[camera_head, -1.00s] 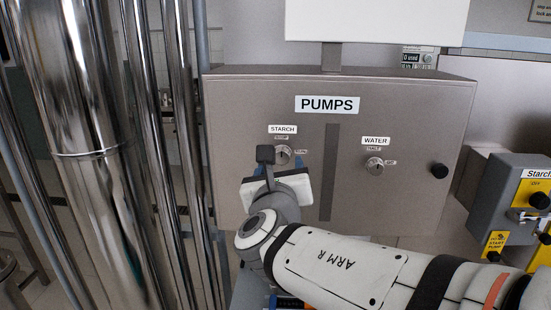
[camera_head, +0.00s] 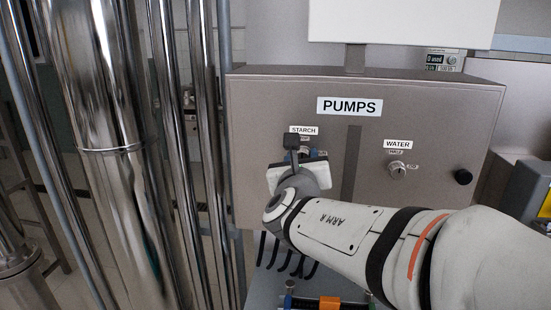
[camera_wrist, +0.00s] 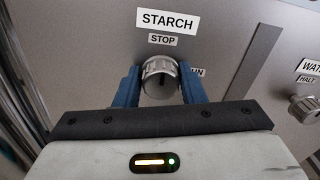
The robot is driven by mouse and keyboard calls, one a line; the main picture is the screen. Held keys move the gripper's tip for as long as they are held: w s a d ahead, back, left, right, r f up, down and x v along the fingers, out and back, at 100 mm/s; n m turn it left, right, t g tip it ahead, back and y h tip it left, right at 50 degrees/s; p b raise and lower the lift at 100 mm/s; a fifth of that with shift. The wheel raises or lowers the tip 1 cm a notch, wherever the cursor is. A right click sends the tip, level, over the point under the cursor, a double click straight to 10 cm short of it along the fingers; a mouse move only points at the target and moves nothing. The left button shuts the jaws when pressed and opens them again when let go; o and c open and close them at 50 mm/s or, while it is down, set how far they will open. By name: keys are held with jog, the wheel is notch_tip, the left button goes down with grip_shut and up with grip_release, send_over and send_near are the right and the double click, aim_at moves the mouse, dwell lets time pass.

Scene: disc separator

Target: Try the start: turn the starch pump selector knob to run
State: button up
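The starch selector knob (camera_wrist: 160,80) is a round silver knob under the STARCH label (camera_wrist: 166,21) and the STOP mark, with the RUN mark to its right. In the wrist view my gripper (camera_wrist: 160,88) has one blue finger on each side of the knob, very close to it. I cannot tell whether the fingers press on it. The knob's pointing direction is not clear. In the head view my gripper (camera_head: 297,168) is in front of the grey PUMPS box (camera_head: 440,205), and my wrist mostly hides the knob.
The water knob (camera_head: 398,169) is to the right on the same box and also shows in the wrist view (camera_wrist: 304,108). A black round knob (camera_head: 463,177) is near the box's right edge. Shiny vertical pipes (camera_head: 165,150) stand close on the left.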

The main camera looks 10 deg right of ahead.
jog(key=c, duration=0.4)
jog(key=shift+c, duration=0.4)
